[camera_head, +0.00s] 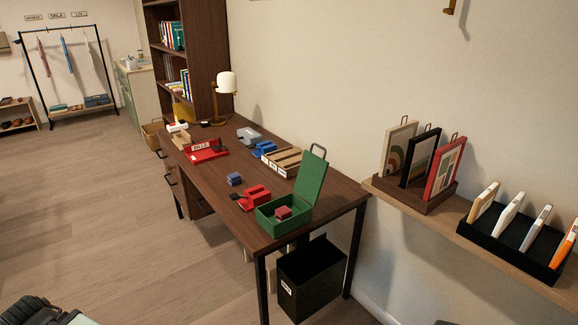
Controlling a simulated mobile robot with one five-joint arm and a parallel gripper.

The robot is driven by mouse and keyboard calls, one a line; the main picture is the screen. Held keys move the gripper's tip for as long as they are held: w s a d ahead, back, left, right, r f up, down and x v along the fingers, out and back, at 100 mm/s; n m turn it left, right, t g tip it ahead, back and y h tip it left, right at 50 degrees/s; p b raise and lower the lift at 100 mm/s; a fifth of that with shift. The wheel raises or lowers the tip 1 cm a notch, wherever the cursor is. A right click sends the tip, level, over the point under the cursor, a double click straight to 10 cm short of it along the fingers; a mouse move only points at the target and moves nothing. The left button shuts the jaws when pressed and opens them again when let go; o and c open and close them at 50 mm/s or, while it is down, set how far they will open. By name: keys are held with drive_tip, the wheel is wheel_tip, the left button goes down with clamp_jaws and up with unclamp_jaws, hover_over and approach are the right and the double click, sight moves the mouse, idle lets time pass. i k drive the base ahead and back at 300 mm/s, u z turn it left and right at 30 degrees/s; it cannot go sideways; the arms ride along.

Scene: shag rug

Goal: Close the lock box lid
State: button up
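The green lock box (283,222) stands near the front right corner of the desk. Its green lid (312,178) is open and stands up at the back, leaning slightly, with a grey metal loop (318,150) at its top. A small dark red block (284,212) is inside the box. I cannot make out my gripper anywhere in this view.
A wooden organizer (283,161) is behind. A black bin (311,279) stands below. Floor left of the desk is clear.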

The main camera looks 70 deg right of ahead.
sight(313, 169)
drive_tip(key=k, duration=0.4)
drive_tip(key=u, duration=1.65)
drive_tip(key=i, duration=0.7)
drive_tip(key=z, duration=4.3)
drive_tip(key=i, duration=0.55)
